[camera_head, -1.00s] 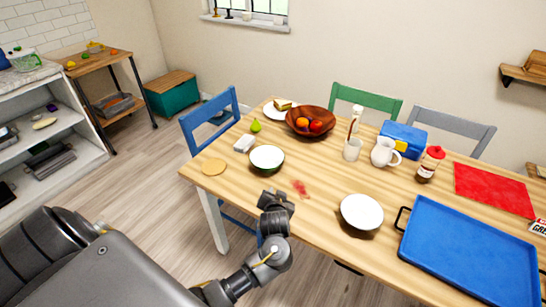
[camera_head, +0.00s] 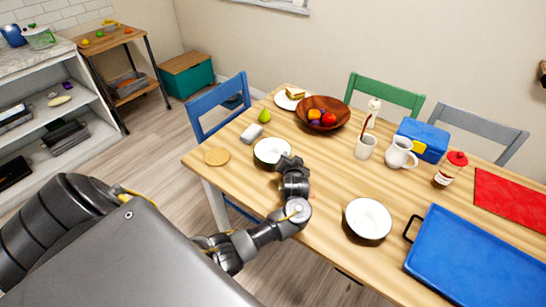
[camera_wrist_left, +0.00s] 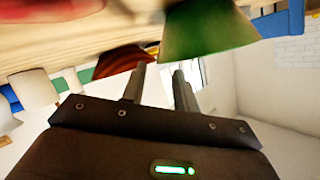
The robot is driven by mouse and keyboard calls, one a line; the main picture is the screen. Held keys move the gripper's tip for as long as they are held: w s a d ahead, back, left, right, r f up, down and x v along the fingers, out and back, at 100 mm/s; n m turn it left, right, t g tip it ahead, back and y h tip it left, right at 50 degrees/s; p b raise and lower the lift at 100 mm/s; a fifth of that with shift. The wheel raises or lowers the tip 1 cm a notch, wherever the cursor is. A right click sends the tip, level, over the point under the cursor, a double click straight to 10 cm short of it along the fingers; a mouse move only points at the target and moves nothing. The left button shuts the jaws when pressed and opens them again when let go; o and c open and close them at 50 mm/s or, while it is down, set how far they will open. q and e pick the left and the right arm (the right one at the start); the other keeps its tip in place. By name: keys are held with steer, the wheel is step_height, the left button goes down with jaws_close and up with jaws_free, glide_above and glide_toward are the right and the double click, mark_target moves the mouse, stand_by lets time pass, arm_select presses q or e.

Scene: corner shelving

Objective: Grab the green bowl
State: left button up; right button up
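The green bowl (camera_head: 268,151), white inside, stands on the wooden table near its front left edge. My left gripper (camera_head: 288,163) is at the bowl's right side and covers part of its rim. In the left wrist view, which looks upside down, the bowl's green wall (camera_wrist_left: 207,32) fills the top centre. The two fingers (camera_wrist_left: 160,76) are apart with nothing seen between them, and one tip is close to the bowl's rim. I cannot tell whether they touch. My right gripper is not in view.
A second white-inside bowl (camera_head: 367,219) stands to the right, beside a blue tray (camera_head: 470,262).

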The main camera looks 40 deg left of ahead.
mark_target(290, 153)
arm_select(q)
steer(key=shift+x, duration=2.65)
steer(key=shift+d+f, duration=0.1)
steer(key=shift+d, duration=0.05)
jaws_close()
